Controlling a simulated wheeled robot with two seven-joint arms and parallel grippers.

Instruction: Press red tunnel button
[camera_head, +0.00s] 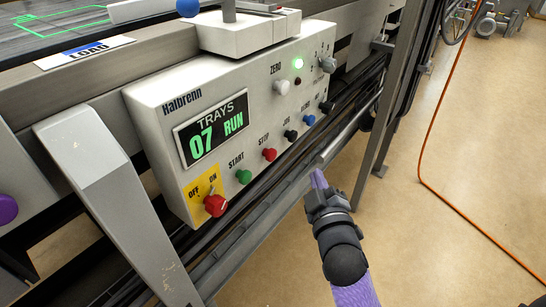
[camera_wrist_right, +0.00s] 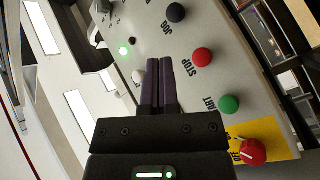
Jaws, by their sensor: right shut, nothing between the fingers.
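A round red button (camera_head: 269,154) labelled STOP sits on the sloped face of the white control panel (camera_head: 150,115). It shows in the right wrist view (camera_wrist_right: 202,57), to the right of the fingertips and apart from them. No label reading "tunnel" is legible. My right gripper (camera_head: 318,179) is shut and empty, in front of and below the panel's right part, with purple fingers side by side. In the right wrist view its fingertips (camera_wrist_right: 158,62) point toward the panel. My left gripper is out of view.
A green START button (camera_head: 243,176), a black JOG button (camera_head: 290,135) and a blue button (camera_head: 309,120) flank STOP. A red OFF/ON knob (camera_head: 215,205) is at lower left. A green lamp (camera_head: 297,64) is lit. Open floor lies right.

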